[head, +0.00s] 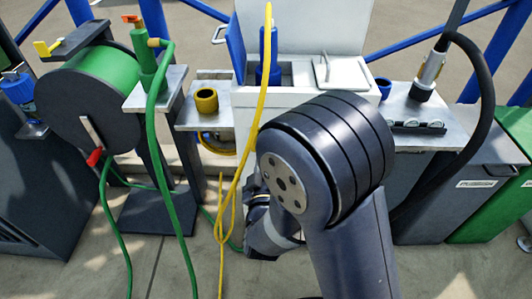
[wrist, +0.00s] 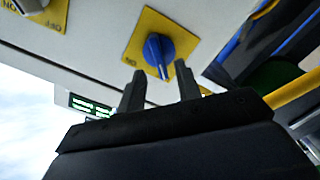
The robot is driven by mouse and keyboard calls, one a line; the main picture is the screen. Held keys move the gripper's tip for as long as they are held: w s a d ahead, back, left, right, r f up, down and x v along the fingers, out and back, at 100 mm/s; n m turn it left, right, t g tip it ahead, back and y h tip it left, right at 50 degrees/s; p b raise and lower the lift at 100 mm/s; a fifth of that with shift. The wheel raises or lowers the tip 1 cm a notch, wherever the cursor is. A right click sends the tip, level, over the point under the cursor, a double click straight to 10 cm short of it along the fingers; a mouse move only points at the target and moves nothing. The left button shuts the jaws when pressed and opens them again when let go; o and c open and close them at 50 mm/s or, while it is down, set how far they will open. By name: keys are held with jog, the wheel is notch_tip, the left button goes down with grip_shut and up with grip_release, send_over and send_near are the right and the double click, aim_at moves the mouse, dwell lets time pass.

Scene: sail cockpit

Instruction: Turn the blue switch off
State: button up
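The blue switch (wrist: 159,55) is a rotary knob on a square yellow plate (wrist: 136,43), seen in the wrist view on the underside-looking face of a white panel. A white line on the knob points down and slightly right. My gripper (wrist: 158,78) is open, its two dark fingers apart just below the knob, one to each side of its lower end. I cannot tell whether they touch it. In the head view my arm hides the gripper, and the switch does not show.
Another yellow plate with a pale knob (wrist: 32,5) is at the wrist view's top left. In the head view a yellow hose (head: 262,95) hangs close beside my arm. A green reel (head: 90,85) and green hose (head: 152,130) stand left, a grey table (head: 440,130) right.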

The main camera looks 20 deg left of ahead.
jog(key=v, duration=0.7)
jog(key=shift+s, duration=0.2)
jog(key=x, duration=1.1)
jog(key=shift+b, duration=0.3)
jog(key=shift+s+d, duration=0.1)
